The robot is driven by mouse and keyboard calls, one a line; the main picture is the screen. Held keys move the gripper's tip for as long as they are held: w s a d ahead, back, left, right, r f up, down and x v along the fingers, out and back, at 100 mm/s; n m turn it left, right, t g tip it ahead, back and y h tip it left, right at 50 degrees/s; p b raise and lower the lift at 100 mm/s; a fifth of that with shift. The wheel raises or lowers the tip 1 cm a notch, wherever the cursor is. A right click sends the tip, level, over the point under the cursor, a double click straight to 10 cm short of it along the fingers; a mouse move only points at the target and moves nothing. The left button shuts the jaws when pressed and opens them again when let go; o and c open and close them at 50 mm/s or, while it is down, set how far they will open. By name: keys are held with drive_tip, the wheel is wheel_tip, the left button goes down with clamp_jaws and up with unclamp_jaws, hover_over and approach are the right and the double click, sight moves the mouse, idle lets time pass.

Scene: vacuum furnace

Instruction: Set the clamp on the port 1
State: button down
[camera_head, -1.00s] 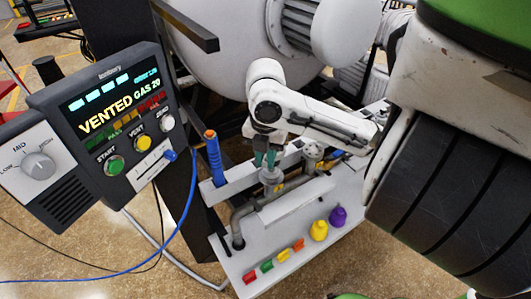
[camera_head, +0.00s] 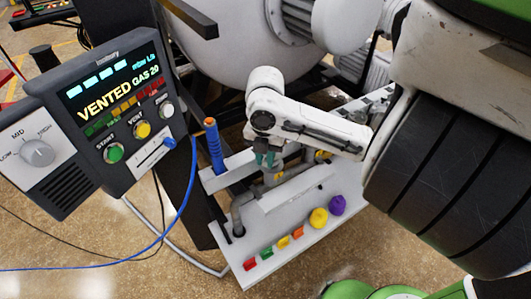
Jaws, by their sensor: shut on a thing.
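Directly below is a grey pipe port (camera_head: 273,179) on the bent grey pipework. I cannot tell whether the clamp touches or surrounds the port, or read a port number. Another pipe fitting to the right is mostly hidden behind my arm.
A control panel (camera_head: 118,112) reading "VENTED" stands at the left. The furnace vessel (camera_head: 225,45) is behind.

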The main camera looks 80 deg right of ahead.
drive_tip(key=shift+f, duration=2.6)
drive_tip(key=shift+f, duration=0.1)
drive_tip(key=c, duration=1)
unclamp_jaws()
wheel_tip(320, 180, up, 11)
drive_tip(key=shift+f, duration=0.1)
drive_tip(key=shift+f, duration=0.1)
